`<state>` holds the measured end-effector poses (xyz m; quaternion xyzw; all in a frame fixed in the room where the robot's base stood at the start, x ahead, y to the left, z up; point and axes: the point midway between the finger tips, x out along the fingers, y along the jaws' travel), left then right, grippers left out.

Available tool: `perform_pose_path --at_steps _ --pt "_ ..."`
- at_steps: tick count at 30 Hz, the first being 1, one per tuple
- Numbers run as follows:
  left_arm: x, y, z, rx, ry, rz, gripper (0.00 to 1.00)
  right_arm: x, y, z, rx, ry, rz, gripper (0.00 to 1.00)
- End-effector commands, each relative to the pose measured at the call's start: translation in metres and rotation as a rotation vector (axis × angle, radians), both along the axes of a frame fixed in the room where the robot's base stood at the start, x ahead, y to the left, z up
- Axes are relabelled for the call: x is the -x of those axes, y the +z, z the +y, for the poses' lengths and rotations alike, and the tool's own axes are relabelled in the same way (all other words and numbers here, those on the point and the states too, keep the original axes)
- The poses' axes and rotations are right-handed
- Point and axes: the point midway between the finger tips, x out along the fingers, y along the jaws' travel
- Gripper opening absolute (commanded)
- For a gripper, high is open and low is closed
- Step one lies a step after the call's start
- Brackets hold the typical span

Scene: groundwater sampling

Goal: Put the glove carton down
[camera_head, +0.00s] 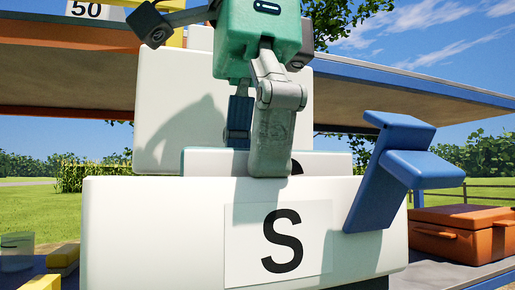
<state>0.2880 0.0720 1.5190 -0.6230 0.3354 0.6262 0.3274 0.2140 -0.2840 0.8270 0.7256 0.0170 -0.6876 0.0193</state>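My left gripper (262,130) hangs down from the top of the view, with a teal body, a grey front finger and a blue part behind. Its fingers straddle the top of a low white carton (330,165) with a teal edge and part of a black mark; it seems to be the glove carton. The grey finger is in front of it, the blue part behind. A larger white carton marked S (150,225) stands in front and hides the finger's tip and the carton's lower part. My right gripper cannot be made out.
A taller white box (165,110) stands behind. A blue angled piece (385,180) overlaps the S carton's right side. An orange case (460,233) sits on the surface at right. A shelf (420,95) crosses above. A pale tub (17,250) and yellow items (63,257) are at lower left.

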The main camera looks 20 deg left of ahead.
Motion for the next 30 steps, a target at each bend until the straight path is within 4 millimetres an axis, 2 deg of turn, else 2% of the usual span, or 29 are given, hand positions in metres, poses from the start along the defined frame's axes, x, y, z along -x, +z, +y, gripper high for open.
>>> perform_pose_path --at_steps 2,20,23,26,30 --pt "0.000 -0.004 0.000 -0.007 -0.001 0.005 0.68 0.000 -0.001 0.000 0.000 0.000 0.000 0.40" --pt "0.002 0.004 -0.001 -0.001 0.000 -0.001 0.68 0.000 0.001 0.000 0.000 0.000 0.000 0.40" --pt "0.002 0.017 -0.001 0.001 0.000 -0.003 0.68 0.000 0.004 0.000 0.000 0.000 0.000 0.40" --pt "0.002 0.037 -0.002 0.003 0.001 -0.004 0.68 0.000 0.009 0.000 0.000 0.000 0.000 0.40" --pt "0.002 0.073 -0.002 0.004 0.001 -0.005 0.68 0.000 0.019 0.000 0.000 0.000 0.000 0.40"
